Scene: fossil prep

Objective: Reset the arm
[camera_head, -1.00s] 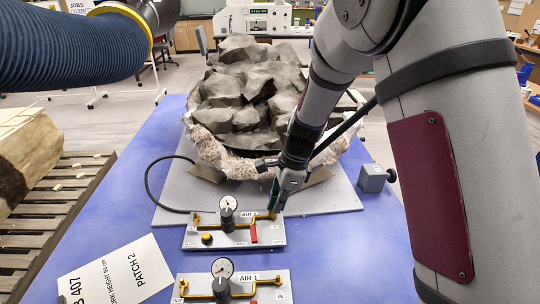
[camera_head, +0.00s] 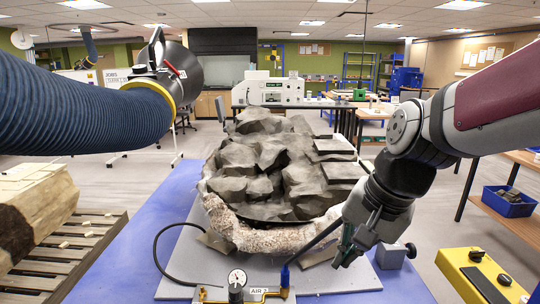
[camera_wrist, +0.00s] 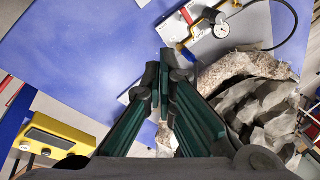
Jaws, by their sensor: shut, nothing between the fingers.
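My gripper (camera_head: 347,252) hangs at the end of my bent arm, right of the fossil block and above the table. Its dark green fingers are shut with nothing between them. In the wrist view the fingertips (camera_wrist: 163,72) meet in the middle, over the table. The AIR 2 panel (camera_head: 245,294) is partly cut off at the bottom of the head view. It carries a round gauge (camera_head: 237,278) and brass pipe. In the wrist view the panel (camera_wrist: 207,45) shows a red lever, apart from the fingers.
The grey fossil block (camera_head: 265,170) fills the table's middle. A small grey box (camera_head: 391,256) lies right of my gripper. A blue hose (camera_head: 80,110) hangs at upper left. A yellow box (camera_head: 478,275) stands at lower right. A pallet (camera_head: 70,245) is left.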

